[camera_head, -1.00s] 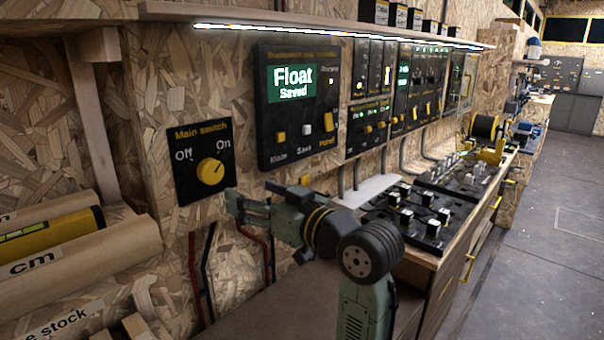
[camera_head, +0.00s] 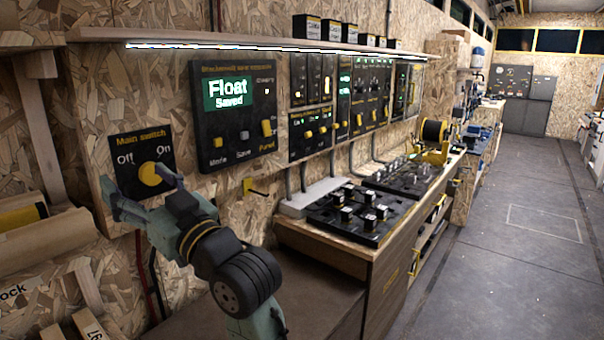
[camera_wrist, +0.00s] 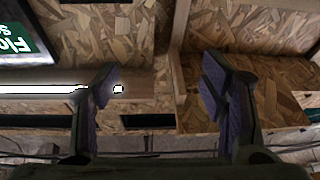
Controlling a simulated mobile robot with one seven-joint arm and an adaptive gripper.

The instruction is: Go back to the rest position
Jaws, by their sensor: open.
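My gripper (camera_head: 140,192) is at the left of the head view, in front of the lower part of the main switch panel (camera_head: 128,146). Its fingers overlap the panel's lower edge in the picture; I cannot tell the distance between them. The yellow main switch knob (camera_head: 149,174) shows just above the fingers. In the wrist view my gripper (camera_wrist: 162,95) has its two fingers wide apart with nothing between them. Behind them are chipboard and a lit strip.
A black panel with a green screen reading "Float Saved" (camera_head: 228,93) is on the wall. A lit shelf (camera_head: 250,40) runs above. A bench with a black tray of blocks (camera_head: 352,212) stands right of my arm. Open floor (camera_head: 500,260) lies at the right.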

